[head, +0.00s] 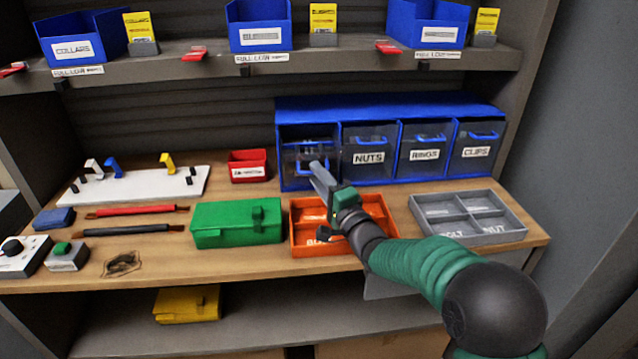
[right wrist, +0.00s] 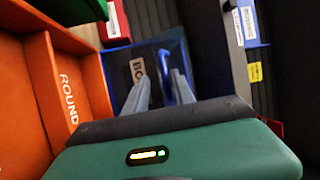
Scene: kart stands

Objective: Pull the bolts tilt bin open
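The bolts tilt bin (head: 293,168) is the leftmost of the clear-fronted bins in the blue rack, left of the bin labelled NUTS. It looks upright and shut. My right gripper (head: 318,172) reaches up to its front. In the right wrist view its two fingers (right wrist: 160,88) are spread apart before the bin front. The start of the label, "BO" (right wrist: 137,70), shows between and behind them. The bin's blue handle (right wrist: 164,72) is beside the right-hand finger. I cannot tell whether they touch. The fingers partly hide the bin. My left gripper is not in view.
The nuts (head: 368,170), rings (head: 424,165) and clips (head: 477,160) bins stand to the right. An orange tray (head: 300,247) lies below my right gripper. A green box (head: 225,235), a small red bin (head: 249,178) and a grey divided tray (head: 478,238) are nearby.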

